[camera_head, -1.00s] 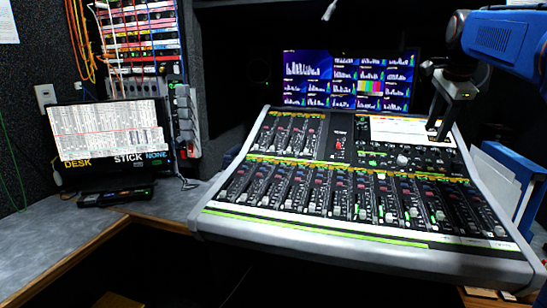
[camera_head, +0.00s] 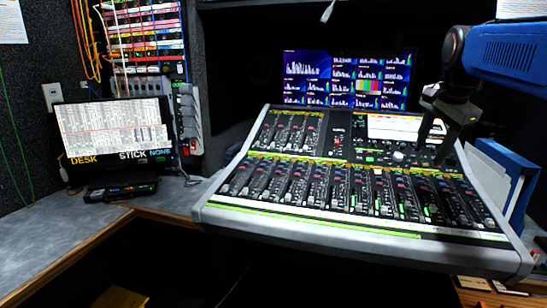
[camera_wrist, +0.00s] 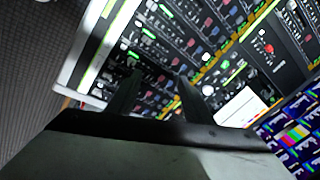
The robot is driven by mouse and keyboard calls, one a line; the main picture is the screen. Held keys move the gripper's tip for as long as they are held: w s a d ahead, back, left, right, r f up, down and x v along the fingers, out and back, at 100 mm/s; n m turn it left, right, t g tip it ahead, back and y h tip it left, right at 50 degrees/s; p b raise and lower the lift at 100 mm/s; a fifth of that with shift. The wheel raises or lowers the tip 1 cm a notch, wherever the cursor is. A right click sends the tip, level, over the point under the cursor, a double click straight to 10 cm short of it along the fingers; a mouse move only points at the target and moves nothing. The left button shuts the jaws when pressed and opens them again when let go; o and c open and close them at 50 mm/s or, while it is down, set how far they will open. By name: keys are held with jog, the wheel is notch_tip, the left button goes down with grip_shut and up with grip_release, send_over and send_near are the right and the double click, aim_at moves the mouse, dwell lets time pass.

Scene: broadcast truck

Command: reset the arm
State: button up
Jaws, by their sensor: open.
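My gripper (camera_head: 432,138) is at the right in the head view, over the upper right part of the mixing console (camera_head: 330,231). Its jaws are open and empty, pointing down. In the wrist view the two dark fingers (camera_wrist: 160,92) stand apart above the console's rows of faders and knobs. They appear to be above the panel, though the exact gap cannot be told. My blue arm enters from the upper right in the head view.
A monitor (camera_head: 345,80) with meter displays stands behind the console. A laptop (camera_head: 115,135) sits on the grey desk (camera_head: 60,220) at left, below a patch panel with cables (camera_head: 145,35). Blue and white binders (camera_head: 505,175) stand right of the console.

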jog(key=s+a+f+n, duration=0.3)
jog(key=s+f+n, duration=0.2)
jog(key=s+f, duration=0.4)
jog(key=s+a+f+n, duration=0.4)
jog(key=s+f+n, duration=0.1)
jog(key=s+f, duration=0.3)
jog(key=s+a+f+n+y, duration=0.1)
jog(key=s+a+f+n, duration=0.3)
jog(key=s+f, duration=0.5)
jog(key=shift+s+a+f+n, duration=0.2)
jog(key=shift+s+f+n, duration=0.2)
jog(key=shift+n, duration=0.2)
